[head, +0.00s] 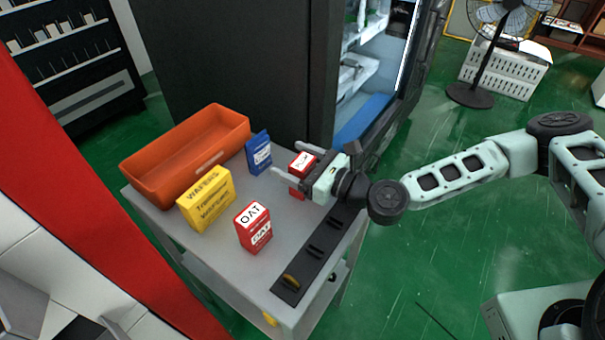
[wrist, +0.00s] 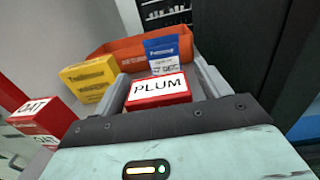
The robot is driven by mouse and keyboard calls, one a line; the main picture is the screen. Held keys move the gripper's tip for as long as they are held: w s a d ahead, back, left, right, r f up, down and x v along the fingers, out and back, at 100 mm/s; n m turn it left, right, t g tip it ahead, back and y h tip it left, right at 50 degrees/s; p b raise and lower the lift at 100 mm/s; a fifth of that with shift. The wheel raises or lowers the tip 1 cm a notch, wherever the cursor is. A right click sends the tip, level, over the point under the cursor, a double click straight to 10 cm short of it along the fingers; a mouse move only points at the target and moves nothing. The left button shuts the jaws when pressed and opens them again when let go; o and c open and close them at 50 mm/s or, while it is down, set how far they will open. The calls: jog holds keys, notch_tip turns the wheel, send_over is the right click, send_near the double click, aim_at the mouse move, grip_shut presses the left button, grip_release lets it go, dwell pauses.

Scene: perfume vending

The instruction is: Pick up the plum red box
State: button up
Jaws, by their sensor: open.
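The plum red box (head: 302,167) stands on the grey cart top near its right side. In the wrist view the box (wrist: 158,91) shows its white PLUM label between my fingers. My gripper (head: 290,160) is open, with one finger on each side of the box. It also shows in the wrist view (wrist: 161,72). Small gaps seem to show beside the box; contact cannot be told. The lower part of the box is hidden by my gripper in the wrist view.
On the cart (head: 222,245) stand a blue box (head: 258,154), a yellow wafers box (head: 207,199), a red OAT box (head: 253,228) and an orange bin (head: 160,175). A black slotted strip (head: 327,235) lies along the right edge. A dark open vending cabinet (head: 280,70) stands behind.

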jog(key=c, duration=1.1)
